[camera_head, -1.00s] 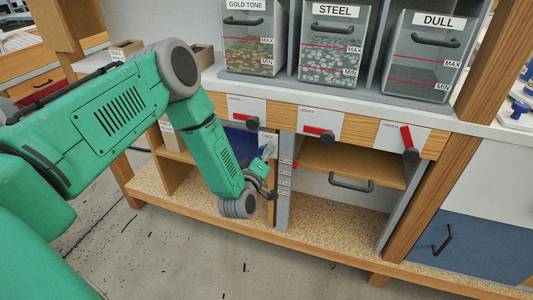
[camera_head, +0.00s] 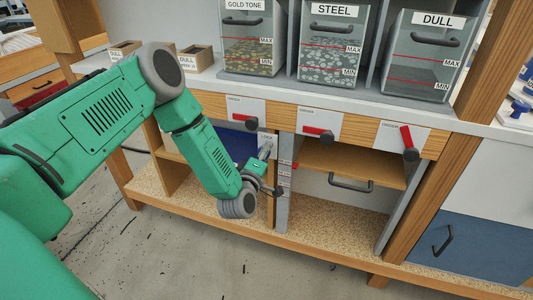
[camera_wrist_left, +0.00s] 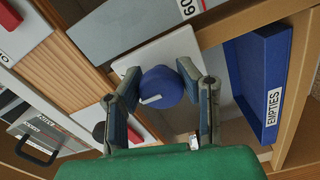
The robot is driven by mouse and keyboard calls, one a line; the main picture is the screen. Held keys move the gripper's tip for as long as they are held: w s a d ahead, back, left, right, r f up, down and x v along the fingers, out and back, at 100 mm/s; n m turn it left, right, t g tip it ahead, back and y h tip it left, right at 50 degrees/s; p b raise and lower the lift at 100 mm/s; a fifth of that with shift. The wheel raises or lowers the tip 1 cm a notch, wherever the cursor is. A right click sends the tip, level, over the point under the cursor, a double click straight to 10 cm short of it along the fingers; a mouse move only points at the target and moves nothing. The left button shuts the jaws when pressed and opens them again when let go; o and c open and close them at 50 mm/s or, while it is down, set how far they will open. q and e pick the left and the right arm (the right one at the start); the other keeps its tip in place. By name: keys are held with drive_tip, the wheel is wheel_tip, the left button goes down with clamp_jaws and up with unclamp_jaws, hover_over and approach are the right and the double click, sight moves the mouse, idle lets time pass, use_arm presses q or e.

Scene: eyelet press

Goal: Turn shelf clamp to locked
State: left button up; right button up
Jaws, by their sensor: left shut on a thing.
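The shelf clamp shows as a round blue knob (camera_wrist_left: 161,88) with a white pointer mark, on a white plate (camera_wrist_left: 178,48) in the left wrist view. My left gripper (camera_wrist_left: 162,80) has a finger on each side of the knob and is shut on it. In the head view the left gripper (camera_head: 265,152) is at the post below the counter, just under a small plate reading LOCK (camera_head: 267,138). There the gripper hides the knob. I cannot read which setting the mark points to. My right gripper is in neither view.
A blue tray labelled EMPTIES (camera_wrist_left: 270,85) sits beside the knob. Red levers (camera_head: 318,132) line the counter's front edge to the right. Bins, including STEEL (camera_head: 333,45), stand above.

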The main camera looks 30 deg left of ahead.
use_arm(q)
drive_tip(key=shift+s+a+f, duration=0.15)
drive_tip(key=shift+s+f, duration=0.05)
drive_tip(key=shift+f, duration=0.1)
drive_tip(key=o, duration=1.1)
drive_tip(key=shift+o, duration=0.6)
drive_tip(key=shift+w+r, duration=0.1)
drive_tip(key=shift+s, duration=0.25)
drive_tip(key=v, duration=1.1)
drive_tip(key=shift+s, duration=0.25)
